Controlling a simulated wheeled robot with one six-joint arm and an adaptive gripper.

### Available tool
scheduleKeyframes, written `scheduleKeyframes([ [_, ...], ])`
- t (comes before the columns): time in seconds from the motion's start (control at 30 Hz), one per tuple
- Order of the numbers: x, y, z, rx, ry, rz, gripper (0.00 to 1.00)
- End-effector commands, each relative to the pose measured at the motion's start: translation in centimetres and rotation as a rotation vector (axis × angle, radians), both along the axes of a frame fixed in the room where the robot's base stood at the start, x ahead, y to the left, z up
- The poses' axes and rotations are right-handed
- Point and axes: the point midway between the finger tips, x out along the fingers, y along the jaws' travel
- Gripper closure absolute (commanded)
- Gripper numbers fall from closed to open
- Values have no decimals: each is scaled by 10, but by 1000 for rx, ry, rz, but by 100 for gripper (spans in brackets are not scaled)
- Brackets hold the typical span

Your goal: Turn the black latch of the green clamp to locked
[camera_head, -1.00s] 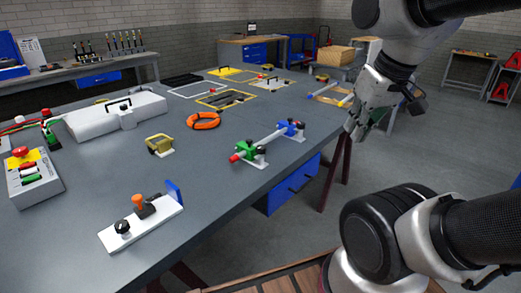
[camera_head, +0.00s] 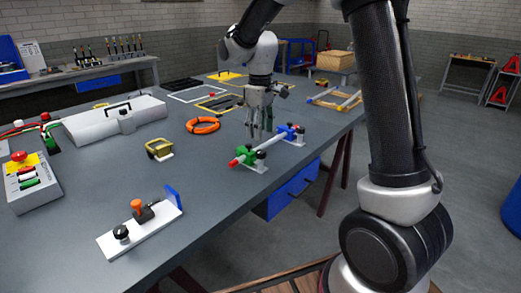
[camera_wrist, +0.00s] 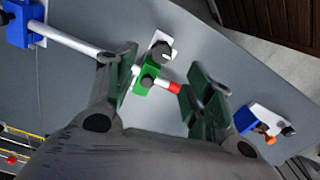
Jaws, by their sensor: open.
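The green clamp (camera_head: 247,153) sits near the table's front edge, around a white rod with a red end (camera_head: 234,161). A black knob-like part (camera_head: 261,155) stands beside it over a white plate. In the wrist view the green clamp (camera_wrist: 146,72) shows between my fingers, with a round black part (camera_wrist: 165,51) above it and a small dark part on its body. Which of these is the latch, and its setting, I cannot tell. My gripper (camera_head: 258,136) is open, pointing down above the clamp. It appears apart from the clamp and holds nothing.
A blue clamp (camera_head: 287,131) holds the rod's other end. An orange ring (camera_head: 203,125) and a yellow-handled block (camera_head: 159,149) lie to the left. A white plate with an orange-topped toggle (camera_head: 141,229) is nearer. Grey table between them is bare.

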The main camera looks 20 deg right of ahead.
Motion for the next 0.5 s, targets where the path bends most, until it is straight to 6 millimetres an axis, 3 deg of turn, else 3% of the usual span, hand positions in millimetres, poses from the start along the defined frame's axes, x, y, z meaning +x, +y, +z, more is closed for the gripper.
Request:
scheduleKeyframes([
  [0.17,-1,0,-6,1,-1,81,48],
  [0.5,-2,-1,-59,1,1,80,48],
])
